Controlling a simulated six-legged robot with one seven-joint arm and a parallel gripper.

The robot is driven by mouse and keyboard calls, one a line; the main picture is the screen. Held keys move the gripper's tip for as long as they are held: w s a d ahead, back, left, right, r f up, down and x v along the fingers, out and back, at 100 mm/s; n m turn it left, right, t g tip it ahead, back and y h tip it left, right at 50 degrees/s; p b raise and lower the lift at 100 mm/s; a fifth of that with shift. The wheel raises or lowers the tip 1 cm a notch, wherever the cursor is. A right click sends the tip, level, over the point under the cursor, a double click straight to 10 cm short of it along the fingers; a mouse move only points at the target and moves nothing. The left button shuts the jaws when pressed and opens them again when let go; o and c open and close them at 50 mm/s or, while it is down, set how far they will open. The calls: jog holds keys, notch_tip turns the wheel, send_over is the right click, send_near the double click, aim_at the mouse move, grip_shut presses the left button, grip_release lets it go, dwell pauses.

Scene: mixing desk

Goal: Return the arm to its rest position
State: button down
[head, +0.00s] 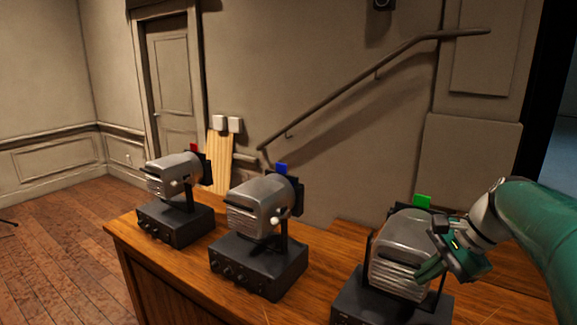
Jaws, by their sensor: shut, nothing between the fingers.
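My gripper (432,270) is at the right of the head view, at the end of my green arm. It is shut and holds nothing. It is in front of the right side of the nearest silver lamp (400,240), which stands on a black box and has a green tab (422,201) on top. The fingers overlap the lamp's body in the picture; I cannot tell whether they touch it.
A lamp with a blue tab (258,207) stands mid-desk, and one with a red tab (175,177) stands at the far left end. The wooden desk (190,266) has bare top between them. A sloping handrail (350,88) runs along the wall behind.

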jog(key=s+a+f+n+t+h, duration=0.1)
jog(key=s+a+f+n+h, duration=0.1)
jog(key=s+a+n, duration=0.4)
jog(key=s+a+f+n+t+h, duration=0.1)
jog(key=s+a+f+n+h, duration=0.2)
jog(key=s+a+n, duration=0.2)
jog(key=s+n, duration=0.3)
jog(key=s, duration=0.1)
jog(key=shift+s+a+f+t, duration=0.25)
jog(key=shift+a+f+t, duration=0.05)
jog(key=shift+a+f, duration=0.1)
